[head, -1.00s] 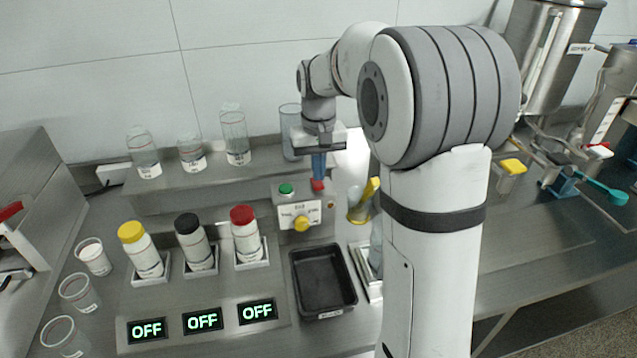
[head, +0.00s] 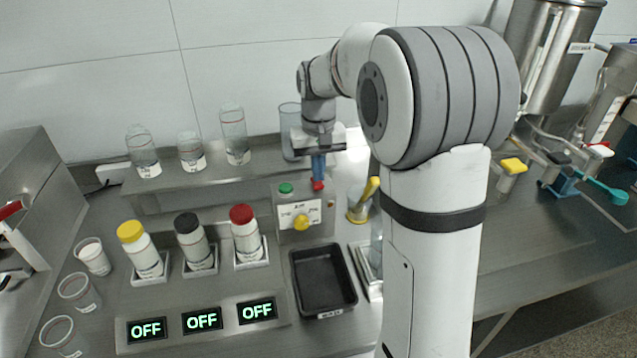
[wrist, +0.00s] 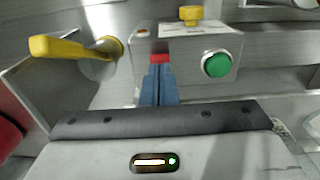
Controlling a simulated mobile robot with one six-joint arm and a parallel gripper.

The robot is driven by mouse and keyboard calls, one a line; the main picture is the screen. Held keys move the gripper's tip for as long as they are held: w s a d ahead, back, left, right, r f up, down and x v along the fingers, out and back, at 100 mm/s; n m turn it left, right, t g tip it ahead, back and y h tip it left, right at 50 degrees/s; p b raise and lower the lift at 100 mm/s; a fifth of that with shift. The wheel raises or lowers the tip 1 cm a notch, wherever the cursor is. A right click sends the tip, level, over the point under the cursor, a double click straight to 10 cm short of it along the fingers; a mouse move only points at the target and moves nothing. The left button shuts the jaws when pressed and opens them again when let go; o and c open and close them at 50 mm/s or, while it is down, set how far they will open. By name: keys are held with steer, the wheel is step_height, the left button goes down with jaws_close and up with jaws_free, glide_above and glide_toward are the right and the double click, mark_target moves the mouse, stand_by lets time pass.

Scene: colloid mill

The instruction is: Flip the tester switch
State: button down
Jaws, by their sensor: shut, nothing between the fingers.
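A grey control box (head: 286,222) stands at the back of the bench, with a white label on its front. It carries a green button (head: 286,188), a red button (head: 318,186) and a yellow knob (head: 301,222). I cannot tell from the lettering which part is the tester switch. My gripper (head: 318,178) points down with its blue fingers closed and empty, right over the red button. In the wrist view the fingertips (wrist: 160,68) meet the edge of the red button (wrist: 160,58); I cannot tell whether they press it. The green button (wrist: 216,64) is beside them.
A black tray (head: 352,299) lies in front. Capped bottles (head: 193,243) and three displays reading OFF (head: 202,320) are to the left. A shelf with glass containers (head: 234,134) is behind.

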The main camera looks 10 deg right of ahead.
mark_target(319, 186)
steer(key=shift+f+b, duration=0.5)
steer(key=shift+f, duration=0.35)
steer(key=shift+r, duration=0.1)
stand_by(0.3)
step_height(319, 186, up, 7)
steer(key=p, duration=0.5)
steer(key=shift+p, duration=0.35)
steer(key=shift+s+r, duration=0.1)
steer(key=shift+s, duration=0.25)
steer(key=s+t, duration=0.3)
steer(key=s, duration=2.1)
steer(key=shift+s+d+f, duration=0.15)
steer(key=shift+d+f, duration=0.2)
steer(key=shift+d, duration=0.05)
